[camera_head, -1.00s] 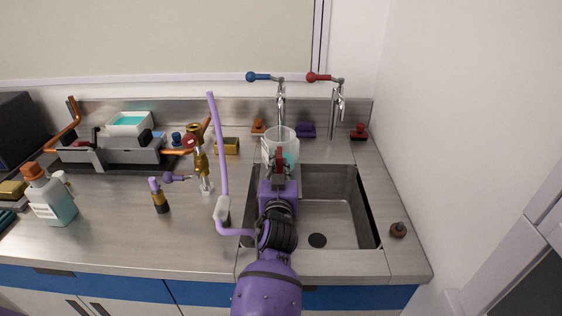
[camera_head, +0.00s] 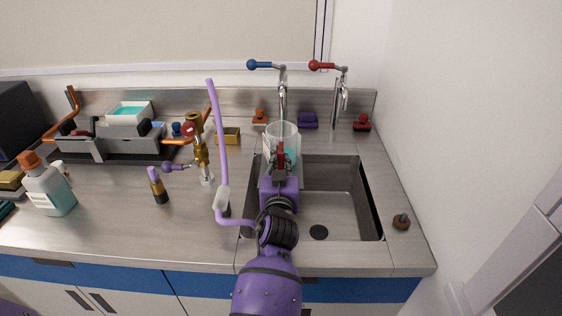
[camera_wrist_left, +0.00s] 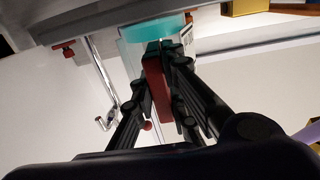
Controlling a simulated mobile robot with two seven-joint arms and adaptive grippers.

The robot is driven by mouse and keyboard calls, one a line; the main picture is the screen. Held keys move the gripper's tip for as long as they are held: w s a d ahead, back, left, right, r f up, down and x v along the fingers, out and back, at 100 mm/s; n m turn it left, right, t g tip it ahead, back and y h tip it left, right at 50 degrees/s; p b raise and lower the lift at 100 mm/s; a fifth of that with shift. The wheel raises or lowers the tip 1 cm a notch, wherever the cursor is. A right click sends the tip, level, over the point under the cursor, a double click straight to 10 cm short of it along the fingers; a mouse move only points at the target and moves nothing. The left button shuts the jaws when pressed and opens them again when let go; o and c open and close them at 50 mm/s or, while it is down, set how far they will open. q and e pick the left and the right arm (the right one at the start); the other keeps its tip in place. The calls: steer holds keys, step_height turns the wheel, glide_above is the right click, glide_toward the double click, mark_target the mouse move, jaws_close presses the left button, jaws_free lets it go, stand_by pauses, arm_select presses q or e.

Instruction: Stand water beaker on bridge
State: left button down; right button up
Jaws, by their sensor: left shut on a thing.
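The water beaker (camera_head: 283,135) is a clear cylinder with some teal water low inside, seen above the back edge of the sink. My left gripper (camera_head: 281,158) is shut on the beaker's near side and holds it about upright. In the left wrist view the fingers (camera_wrist_left: 158,65) meet at the beaker's teal part (camera_wrist_left: 155,28), and a pale label shows beside it. A grey stand (camera_head: 90,148) with orange handles, at the back left, may be the bridge. A white tub (camera_head: 130,112) with teal contents sits on it. My right gripper does not show.
The sink (camera_head: 340,210) lies below my arm. Two taps with blue (camera_head: 252,64) and red (camera_head: 315,65) knobs stand behind it. A brass burner (camera_head: 199,150) and a purple tube (camera_head: 217,130) stand left of the beaker. A labelled bottle (camera_head: 48,192) is far left.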

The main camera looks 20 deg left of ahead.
arm_select(q)
steer(key=shift+f, duration=0.1)
steer(key=c, duration=1.7)
jaws_free()
steer(key=shift+o, duration=0.2)
steer(key=shift+f, duration=0.1)
step_height(320, 180, up, 10)
steer(key=shift+r, duration=0.1)
